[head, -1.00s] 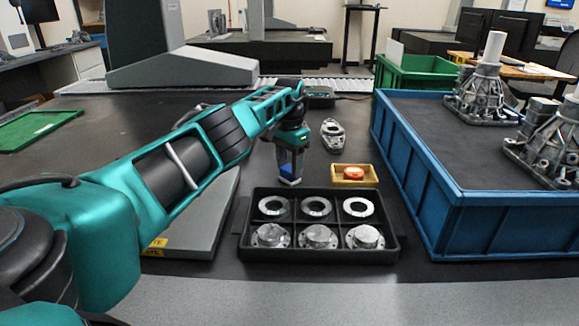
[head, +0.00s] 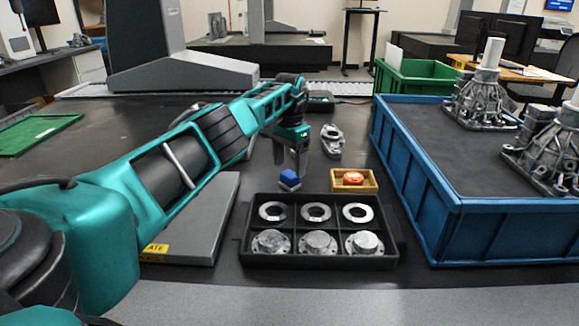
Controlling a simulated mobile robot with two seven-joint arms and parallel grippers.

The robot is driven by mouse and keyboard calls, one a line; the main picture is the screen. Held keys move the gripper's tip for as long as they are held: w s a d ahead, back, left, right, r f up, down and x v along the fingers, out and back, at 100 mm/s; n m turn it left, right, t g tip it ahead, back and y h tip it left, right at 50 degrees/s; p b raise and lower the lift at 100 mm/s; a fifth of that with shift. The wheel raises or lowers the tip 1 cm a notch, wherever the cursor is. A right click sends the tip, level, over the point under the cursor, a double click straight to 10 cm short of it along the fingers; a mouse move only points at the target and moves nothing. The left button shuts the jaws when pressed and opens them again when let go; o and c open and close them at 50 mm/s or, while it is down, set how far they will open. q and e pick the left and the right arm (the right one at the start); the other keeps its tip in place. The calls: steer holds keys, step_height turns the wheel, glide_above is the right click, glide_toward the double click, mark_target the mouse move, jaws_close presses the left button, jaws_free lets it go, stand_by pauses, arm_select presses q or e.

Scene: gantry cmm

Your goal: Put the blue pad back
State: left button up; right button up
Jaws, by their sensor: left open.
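The blue pad (head: 289,180) is a small blue block on the dark table, just behind the black compartment tray and left of the small wooden tray. My left gripper (head: 299,170) is open, pointing down just behind and above the pad. The finger I see is slightly right of the pad and not around it; whether it touches is too small to tell. The small wooden tray (head: 336,188) holds an orange-red round piece (head: 353,178). My right gripper is not in view.
The black tray (head: 244,250) holds rings in its back row and flanged metal parts in front. A blue crate (head: 455,230) with castings stands right. A grey plate (head: 200,240) lies left, under my arm. A metal casting (head: 332,140) lies behind the wooden tray.

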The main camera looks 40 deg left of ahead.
mark_target(290, 174)
arm_select(q)
step_height(290, 174, up, 10)
steer(key=p, duration=0.2)
steer(key=shift+f, duration=0.15)
stand_by(0.4)
